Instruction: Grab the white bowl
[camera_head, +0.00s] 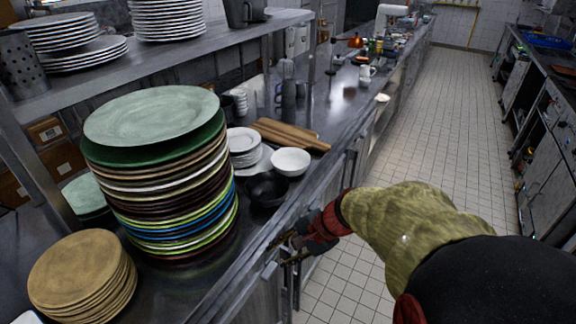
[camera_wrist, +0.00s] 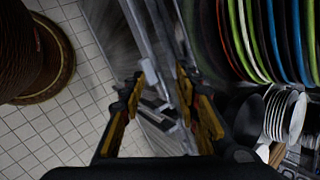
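The white bowl (camera_head: 290,161) stands upright on the steel counter, at the counter's front edge, just behind a black bowl (camera_head: 266,188). My gripper (camera_head: 283,250) is in front of the counter edge, nearer to me than both bowls and apart from them. In the wrist view my gripper (camera_wrist: 163,105) has its two fingers spread with nothing between them. The black bowl also shows there (camera_wrist: 243,118), to the right of the fingers. I cannot make out the white bowl clearly in the wrist view.
A tall stack of coloured plates (camera_head: 165,190) stands left of the bowls, with tan plates (camera_head: 85,275) nearer. White plates (camera_head: 245,146) and wooden boards (camera_head: 290,135) lie behind the bowls. An overhead shelf (camera_head: 150,62) runs above. The tiled floor (camera_head: 440,110) is clear.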

